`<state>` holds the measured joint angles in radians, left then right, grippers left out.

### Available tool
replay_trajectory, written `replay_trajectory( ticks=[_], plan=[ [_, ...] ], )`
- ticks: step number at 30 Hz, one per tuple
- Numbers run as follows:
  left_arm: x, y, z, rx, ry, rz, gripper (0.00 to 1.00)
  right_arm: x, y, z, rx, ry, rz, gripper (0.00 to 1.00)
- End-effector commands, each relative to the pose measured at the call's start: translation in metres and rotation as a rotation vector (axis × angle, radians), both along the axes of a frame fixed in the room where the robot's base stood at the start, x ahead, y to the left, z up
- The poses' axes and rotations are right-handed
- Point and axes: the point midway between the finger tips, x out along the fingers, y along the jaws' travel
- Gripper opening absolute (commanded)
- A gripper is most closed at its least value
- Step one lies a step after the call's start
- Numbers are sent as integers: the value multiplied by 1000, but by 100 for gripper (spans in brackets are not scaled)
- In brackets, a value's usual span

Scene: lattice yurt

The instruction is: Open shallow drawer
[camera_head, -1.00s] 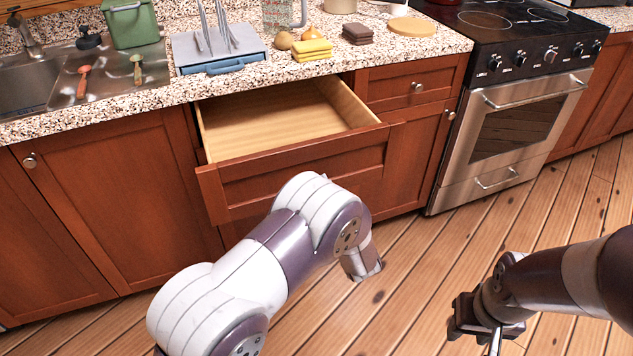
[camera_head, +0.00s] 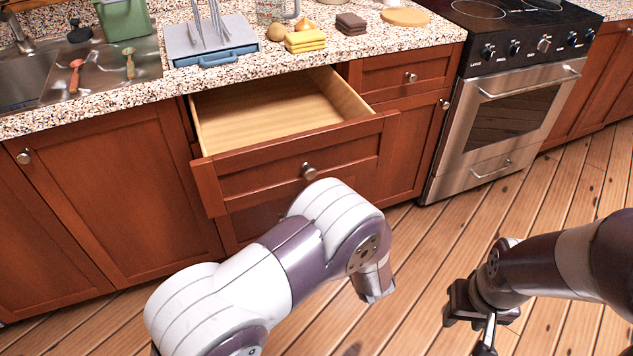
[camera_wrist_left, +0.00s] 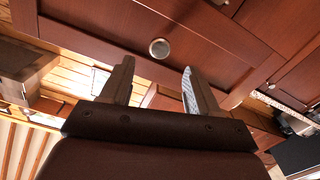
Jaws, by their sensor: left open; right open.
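The shallow drawer (camera_head: 285,165) under the counter is pulled well out, and its pale wooden inside is empty. Its round metal knob (camera_head: 309,171) shows on the front, just above my left arm. In the left wrist view, the open fingers of my left gripper (camera_wrist_left: 158,88) point toward a wooden front with a round knob (camera_wrist_left: 159,48). The knob shows beyond the fingertips, apart from them. In the head view the left fingers are hidden behind my arm. My right gripper (camera_head: 470,322) is low over the floor at the right, away from the drawer.
A second, closed drawer (camera_head: 405,76) sits to the right, beside the oven (camera_head: 500,115). The counter (camera_head: 170,90) above holds a dish rack (camera_head: 213,42), yellow cloths (camera_head: 305,41) and a sink at left. The plank floor (camera_head: 420,240) is clear.

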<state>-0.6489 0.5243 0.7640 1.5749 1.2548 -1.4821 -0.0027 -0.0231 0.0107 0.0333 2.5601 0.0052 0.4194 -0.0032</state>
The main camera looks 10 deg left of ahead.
Motion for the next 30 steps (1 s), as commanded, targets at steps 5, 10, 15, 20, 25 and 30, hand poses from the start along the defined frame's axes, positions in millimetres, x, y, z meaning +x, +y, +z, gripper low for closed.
replay_trajectory(
  ticks=[5,10,15,20,25,30],
  plan=[
    [-34,-24,1,1,1,-4,61,0,0,4,0,0,0,43],
    [-48,-32,0,-1,-1,0,61,0,0,5,0,0,0,43],
    [-49,-33,0,-1,-1,0,61,0,0,5,0,0,0,43],
    [-49,-33,0,-1,-1,0,61,0,0,5,0,0,0,43],
    [-49,-33,-1,-3,4,-1,61,0,0,5,0,0,0,43],
    [-44,-63,-59,-100,269,-196,61,0,0,5,0,0,0,43]
  ],
)
